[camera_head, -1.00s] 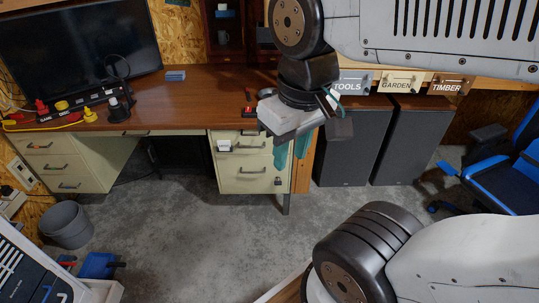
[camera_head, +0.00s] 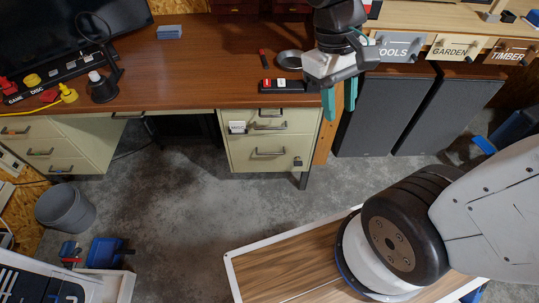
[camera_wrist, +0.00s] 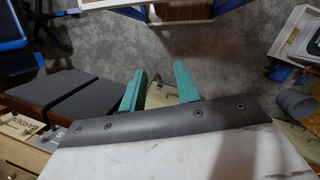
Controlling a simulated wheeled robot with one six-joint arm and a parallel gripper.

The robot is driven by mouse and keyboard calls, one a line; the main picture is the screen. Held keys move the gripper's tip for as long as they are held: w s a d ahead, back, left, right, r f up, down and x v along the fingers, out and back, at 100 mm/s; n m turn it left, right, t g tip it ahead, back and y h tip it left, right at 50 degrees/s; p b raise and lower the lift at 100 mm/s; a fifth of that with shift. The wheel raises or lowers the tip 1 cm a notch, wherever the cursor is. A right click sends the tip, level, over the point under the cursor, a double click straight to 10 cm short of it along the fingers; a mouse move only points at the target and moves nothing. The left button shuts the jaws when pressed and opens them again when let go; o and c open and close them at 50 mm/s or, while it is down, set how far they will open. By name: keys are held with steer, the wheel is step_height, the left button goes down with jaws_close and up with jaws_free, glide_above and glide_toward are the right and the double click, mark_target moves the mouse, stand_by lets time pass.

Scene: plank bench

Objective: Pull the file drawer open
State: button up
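The desk's beige right pedestal has a front with metal pull handles. An upper drawer (camera_head: 290,122) carries a white label holder (camera_head: 237,127). A deeper lower drawer (camera_head: 243,158) has a bar handle (camera_head: 270,152) and a small dark lock-like part at its right. Both look shut; neither is clearly marked as the file drawer. My gripper (camera_head: 339,100) is to the right of the pedestal handles, near the desk's right front corner, with teal fingers pointing down. The fingers stand apart and empty in the wrist view (camera_wrist: 160,88). They touch no handle that I can see.
A wooden post and dark speaker-like cabinets (camera_head: 373,118) stand right of the desk. A black switch strip (camera_head: 288,86) and a tape roll (camera_head: 289,58) lie on the desktop. A grey bin (camera_head: 66,208) stands left. The concrete floor (camera_head: 190,205) before the pedestal is clear.

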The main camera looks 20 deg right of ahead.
steer(key=w+f+n+h, duration=0.2)
steer(key=w+f+h, duration=0.25)
steer(key=f, duration=0.45)
steer(key=w+f+n+g+h, duration=0.1)
steer(key=w+f+n+h, duration=0.15)
steer(key=w+f, duration=0.45)
steer(key=w+f+n+h, duration=0.1)
steer(key=w+f+h, duration=0.35)
steer(key=f, duration=0.55)
steer(key=w+a+f+n+t, duration=0.15)
steer(key=f+t, duration=0.35)
steer(key=f, duration=0.5)
steer(key=w+a+f+n+t, duration=0.1)
steer(key=w+f+n+t, duration=0.2)
steer(key=f, duration=0.8)
steer(key=w+a+f+n+t, duration=0.1)
steer(key=w+a+f+t, duration=0.15)
steer(key=f+t, duration=0.55)
steer(key=w+d+f+m+y, duration=0.2)
steer(key=w+f, duration=0.2)
steer(key=w, duration=0.5)
steer(key=shift+d, duration=0.4)
steer(key=shift+y, duration=0.25)
jaws_close()
